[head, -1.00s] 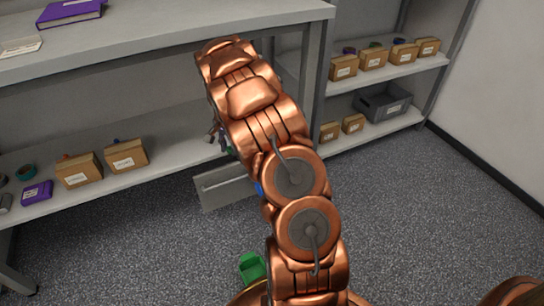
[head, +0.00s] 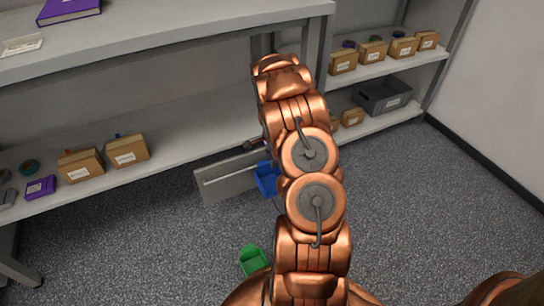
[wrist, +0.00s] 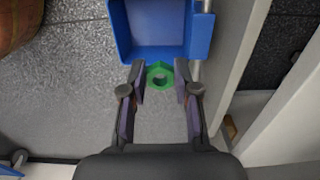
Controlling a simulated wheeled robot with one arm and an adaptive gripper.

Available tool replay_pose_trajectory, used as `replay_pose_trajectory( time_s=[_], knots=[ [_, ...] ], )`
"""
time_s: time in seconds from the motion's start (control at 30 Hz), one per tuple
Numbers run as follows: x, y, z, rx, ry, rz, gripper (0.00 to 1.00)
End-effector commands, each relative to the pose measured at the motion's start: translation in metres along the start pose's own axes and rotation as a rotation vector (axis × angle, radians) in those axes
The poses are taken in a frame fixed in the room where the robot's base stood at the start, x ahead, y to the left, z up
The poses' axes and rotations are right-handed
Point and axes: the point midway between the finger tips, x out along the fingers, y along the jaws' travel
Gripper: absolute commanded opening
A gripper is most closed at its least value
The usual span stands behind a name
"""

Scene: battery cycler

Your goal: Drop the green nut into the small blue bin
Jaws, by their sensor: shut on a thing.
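The green nut (wrist: 160,67), a ring with a hole, sits between my gripper's (wrist: 160,82) fingertips in the wrist view. My gripper is shut on it. The small blue bin (wrist: 158,22) is just beyond the fingertips at the top of the wrist view, open and with no contents in the part that shows. The nut overlaps the bin's near rim in the picture; I cannot tell its height above it. In the head view the blue bin (head: 267,180) is beside my arm, in front of a grey panel. There the nut is hidden.
The grey panel (head: 222,182) with a rail is by the blue bin. A green bin (head: 254,261) is lower, near my base. Shelves hold cardboard boxes (head: 127,151), a purple item (head: 40,187) and a grey crate (head: 385,97). Carpet to the right is clear.

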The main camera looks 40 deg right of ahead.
Motion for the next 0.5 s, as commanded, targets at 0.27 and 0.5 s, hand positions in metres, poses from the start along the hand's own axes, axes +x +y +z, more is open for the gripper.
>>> replay_pose_trajectory(
  time_s=[0.27,0.5],
  knots=[
    [0.03,0.001,0.001,-0.002,-0.002,0.004,0.0],
    [0.034,0.001,0.001,-0.002,-0.001,0.003,0.0]
  ],
)
